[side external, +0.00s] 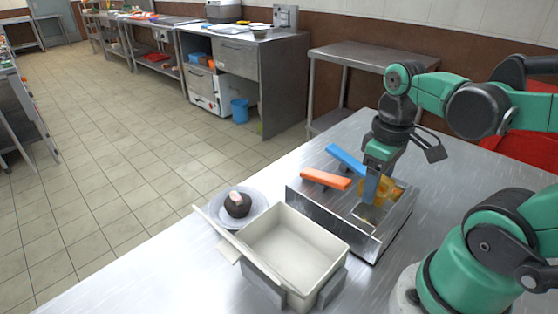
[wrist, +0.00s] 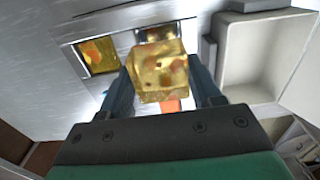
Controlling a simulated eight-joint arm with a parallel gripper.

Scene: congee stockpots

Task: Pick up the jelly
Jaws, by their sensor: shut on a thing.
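The jelly is a golden, see-through cube with small reddish bits; in the wrist view the jelly (wrist: 158,72) sits between the two fingers of my gripper (wrist: 160,80). The fingers touch it on both sides, and my gripper is shut on it. In the side external view my gripper (side external: 371,187) points down over the metal holder (side external: 340,218), and amber jelly (side external: 394,191) shows beside and behind the fingers. A second amber patch (wrist: 98,55) shows in an opening of the holder in the wrist view; I cannot tell whether it is another piece or a reflection.
An empty pale bin (side external: 293,245) stands in front, next to a plate (side external: 258,203) with a dark round item (side external: 237,207). The steel table is clear at front left.

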